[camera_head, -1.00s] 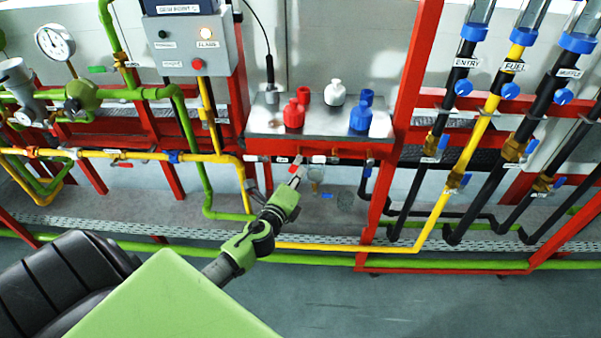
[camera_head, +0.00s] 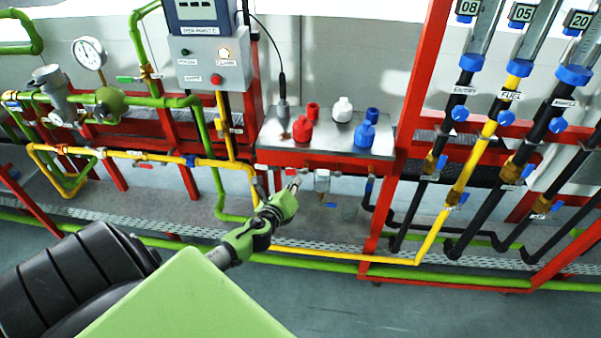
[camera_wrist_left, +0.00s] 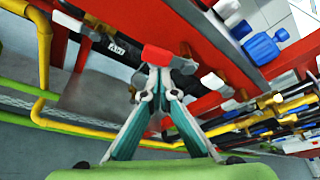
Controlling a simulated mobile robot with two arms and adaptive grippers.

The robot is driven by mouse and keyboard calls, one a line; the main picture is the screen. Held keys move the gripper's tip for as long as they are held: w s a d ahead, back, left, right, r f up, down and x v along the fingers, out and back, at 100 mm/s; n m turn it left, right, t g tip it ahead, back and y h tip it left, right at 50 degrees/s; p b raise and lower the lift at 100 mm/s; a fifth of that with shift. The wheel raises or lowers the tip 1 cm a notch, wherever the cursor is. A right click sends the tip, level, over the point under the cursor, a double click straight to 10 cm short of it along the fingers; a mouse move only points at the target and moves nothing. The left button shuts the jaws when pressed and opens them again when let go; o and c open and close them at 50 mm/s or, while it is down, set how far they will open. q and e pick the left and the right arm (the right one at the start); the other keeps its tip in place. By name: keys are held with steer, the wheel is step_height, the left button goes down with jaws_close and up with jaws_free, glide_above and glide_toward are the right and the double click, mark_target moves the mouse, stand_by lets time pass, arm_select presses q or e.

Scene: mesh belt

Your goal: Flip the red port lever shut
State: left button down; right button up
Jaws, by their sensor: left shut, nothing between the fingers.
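The red port lever (camera_wrist_left: 163,57) shows in the left wrist view as a short red block just beyond my fingertips. In the head view it is a tiny red spot (camera_head: 290,172) under the front edge of the metal shelf, partly hidden by my gripper. My left gripper (camera_head: 295,184) is shut and empty at the pipe below the shelf. In the left wrist view its fingertips (camera_wrist_left: 157,70) meet right at the lever. Whether they touch it I cannot tell. My right gripper is not in view.
The metal shelf (camera_head: 345,141) above carries red, white and blue bottles. A red upright post (camera_head: 412,110) stands to the right, with sloping black and yellow pipes beyond. A yellow pipe (camera_head: 130,155) runs along the left. The floor (camera_head: 400,315) in front is clear.

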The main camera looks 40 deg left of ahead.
arm_select(q)
steer(key=shift+a+r, duration=0.55)
steer(key=shift+r, duration=0.1)
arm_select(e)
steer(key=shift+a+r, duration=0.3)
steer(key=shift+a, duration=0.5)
arm_select(q)
steer(key=shift+a+r+p, duration=0.1)
steer(key=shift+r+p, duration=0.2)
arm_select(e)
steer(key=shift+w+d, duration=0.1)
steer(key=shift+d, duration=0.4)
arm_select(q)
step_height(320, 180, down, 5)
steer(key=b, duration=0.5)
steer(key=s+d+r, duration=0.3)
steer(key=s+d, duration=0.2)
steer(key=s, duration=0.3)
steer(key=shift+s+d+p, duration=0.2)
steer(key=shift+d+p, duration=0.05)
steer(key=shift+p, duration=0.05)
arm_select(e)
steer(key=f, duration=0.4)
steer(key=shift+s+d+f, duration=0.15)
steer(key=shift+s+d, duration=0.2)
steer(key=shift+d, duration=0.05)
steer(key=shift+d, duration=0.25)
